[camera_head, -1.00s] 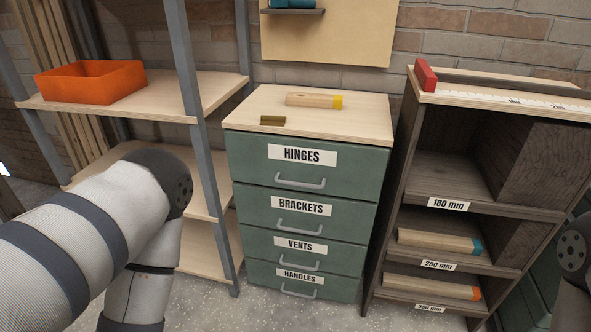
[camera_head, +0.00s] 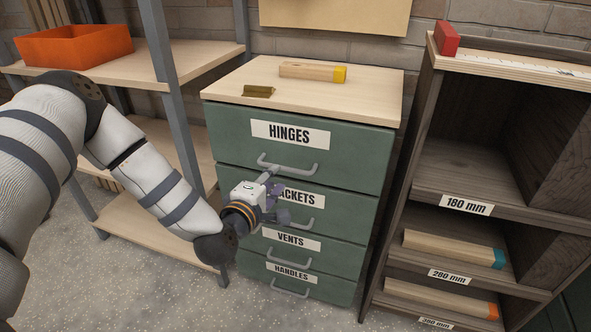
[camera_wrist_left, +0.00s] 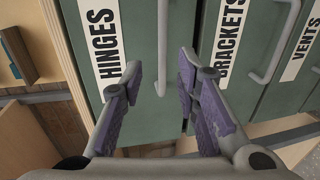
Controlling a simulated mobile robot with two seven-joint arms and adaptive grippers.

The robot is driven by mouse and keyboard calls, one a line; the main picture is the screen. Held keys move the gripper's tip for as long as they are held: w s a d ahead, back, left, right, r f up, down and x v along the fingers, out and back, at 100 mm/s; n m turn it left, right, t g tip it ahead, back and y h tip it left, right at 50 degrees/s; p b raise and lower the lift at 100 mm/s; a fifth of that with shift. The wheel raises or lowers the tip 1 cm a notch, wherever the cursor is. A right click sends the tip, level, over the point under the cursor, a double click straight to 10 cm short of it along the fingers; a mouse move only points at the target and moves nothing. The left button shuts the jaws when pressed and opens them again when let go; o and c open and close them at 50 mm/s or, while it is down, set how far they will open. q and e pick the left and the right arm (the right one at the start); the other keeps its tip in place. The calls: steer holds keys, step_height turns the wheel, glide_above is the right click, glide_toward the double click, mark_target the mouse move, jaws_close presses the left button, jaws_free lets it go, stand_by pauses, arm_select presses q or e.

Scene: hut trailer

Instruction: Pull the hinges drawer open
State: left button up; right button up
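The hinges drawer (camera_head: 232,139) is the top green drawer of the cabinet, labelled HINGES, and looks shut. Its grey bar handle (camera_head: 300,171) is below the label. My left gripper (camera_head: 280,196) is in front of the cabinet, close to the left end of that handle and covering part of the BRACKETS label. In the left wrist view my gripper (camera_wrist_left: 160,70) is open, with purple finger pads. The hinges handle (camera_wrist_left: 162,42) shows between the two fingers there; I cannot tell whether they touch it. My right gripper is out of view.
On the cabinet top (camera_head: 230,90) lie a yellow-tipped wooden block (camera_head: 308,71) and a small brass-coloured piece (camera_head: 259,91). A shelf rack with an orange bin (camera_head: 75,45) stands left. A dark shelf unit (camera_head: 440,165) stands close at right. Floor in front is clear.

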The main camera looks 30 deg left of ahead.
mark_target(284, 169)
arm_select(q)
steer(key=x, duration=0.4)
steer(key=b+x, duration=0.1)
steer(key=x, duration=0.3)
steer(key=shift+d+f, duration=0.1)
steer(key=shift+f, duration=0.1)
jaws_close()
